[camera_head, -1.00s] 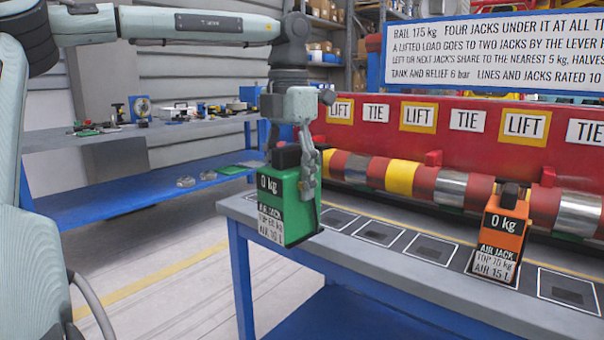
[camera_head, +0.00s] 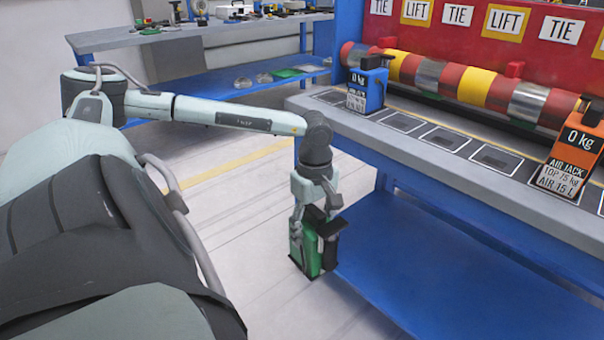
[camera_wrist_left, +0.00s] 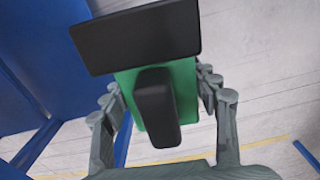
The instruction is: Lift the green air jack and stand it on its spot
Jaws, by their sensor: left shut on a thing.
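My left gripper (camera_head: 316,212) is shut on the green air jack (camera_head: 328,252) and holds it upright in front of the bench, lower than the bench top and beside the blue lower shelf. In the left wrist view the green jack (camera_wrist_left: 187,88) sits between the two fingers, with its black handle and black end plate showing. Dark-framed square spots, such as this bare spot (camera_head: 443,138), line the grey bench top (camera_head: 420,160). I cannot tell which one belongs to the green jack. My right gripper is not in view.
A blue jack (camera_head: 367,85) marked 0 kg stands at the bench's left end, and an orange jack (camera_head: 570,150) stands farther right. Several spots between them are empty. A striped roller (camera_head: 480,88) runs behind. The blue lower shelf (camera_head: 430,270) is clear.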

